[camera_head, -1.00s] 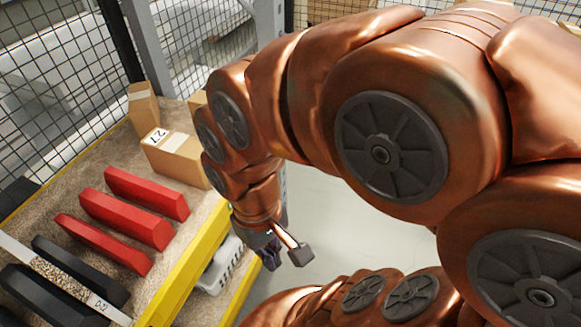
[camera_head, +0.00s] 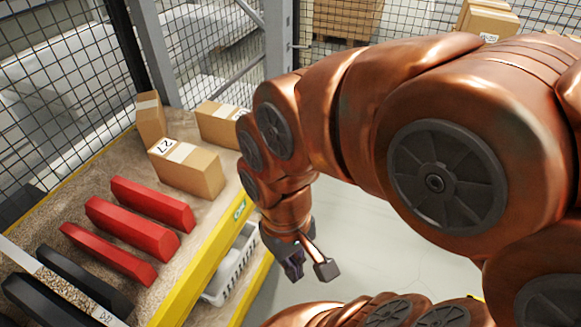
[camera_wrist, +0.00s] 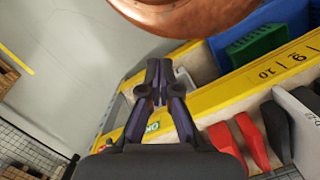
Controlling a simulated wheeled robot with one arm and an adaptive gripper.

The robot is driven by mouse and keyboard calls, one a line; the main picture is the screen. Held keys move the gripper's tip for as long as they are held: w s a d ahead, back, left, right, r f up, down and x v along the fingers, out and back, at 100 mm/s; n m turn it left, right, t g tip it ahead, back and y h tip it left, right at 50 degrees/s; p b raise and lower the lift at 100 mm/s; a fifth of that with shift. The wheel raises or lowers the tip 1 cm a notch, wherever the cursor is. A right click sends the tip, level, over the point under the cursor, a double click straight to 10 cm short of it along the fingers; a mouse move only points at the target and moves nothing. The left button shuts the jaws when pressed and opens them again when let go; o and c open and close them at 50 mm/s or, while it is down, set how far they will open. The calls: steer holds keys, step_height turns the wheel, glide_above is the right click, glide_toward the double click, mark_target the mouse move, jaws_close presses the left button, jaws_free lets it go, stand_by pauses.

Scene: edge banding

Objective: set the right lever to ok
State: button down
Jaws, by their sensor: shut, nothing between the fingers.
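My gripper (camera_head: 293,268) points down beside the yellow shelf edge (camera_head: 205,262), over the grey floor, in the head view. In the wrist view my gripper (camera_wrist: 157,82) is shut, its dark fingertips together with nothing between them. A small green label (camera_head: 240,208) sits on the yellow edge, left of my gripper in the head view. It also shows in the wrist view (camera_wrist: 152,127), just beyond the finger bases, partly covered by the fingers. I cannot make out a lever in either view.
Red bars (camera_head: 132,226) and black bars (camera_head: 84,280) lie on the shelf. Cardboard boxes (camera_head: 186,168) stand behind them. A white basket (camera_head: 232,268) is below the edge. A blue bin (camera_wrist: 240,52) and green bin (camera_wrist: 258,45) show in the wrist view. Grey floor is clear to the right.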

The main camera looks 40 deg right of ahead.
steer(key=w+a+f+m+y+b, duration=0.3)
steer(key=w+a+f+y+b, duration=0.35)
steer(key=w+b, duration=0.4)
steer(key=w+d+f+m+t+y+b, duration=0.1)
steer(key=w+d+f+m+y+b, duration=0.15)
steer(key=w, duration=0.35)
steer(key=w+d+f+m+t+y+b, duration=0.1)
steer(key=w+d+f+t+y+b, duration=0.1)
steer(key=w+d+y+b, duration=0.3)
steer(key=w+d+f+m+t+b, duration=0.3)
steer(key=w+d+t, duration=0.15)
steer(key=d, duration=0.35)
steer(key=w+d+f+m+t+b, duration=0.3)
steer(key=w+d+f, duration=0.15)
steer(key=d, duration=0.25)
steer(key=d+f+m+t+h+b, duration=0.1)
steer(key=d+f+m+t+b, duration=0.1)
steer(key=d, duration=0.7)
steer(key=d+f+m+t+h+b, duration=0.2)
steer(key=d+f+m+t, duration=0.1)
steer(key=d, duration=0.6)
steer(key=shift+s+f+t+b, duration=0.3)
steer(key=shift+f+t+b, duration=0.05)
steer(key=shift+f+t, duration=0.35)
steer(key=shift+w+a, duration=0.1)
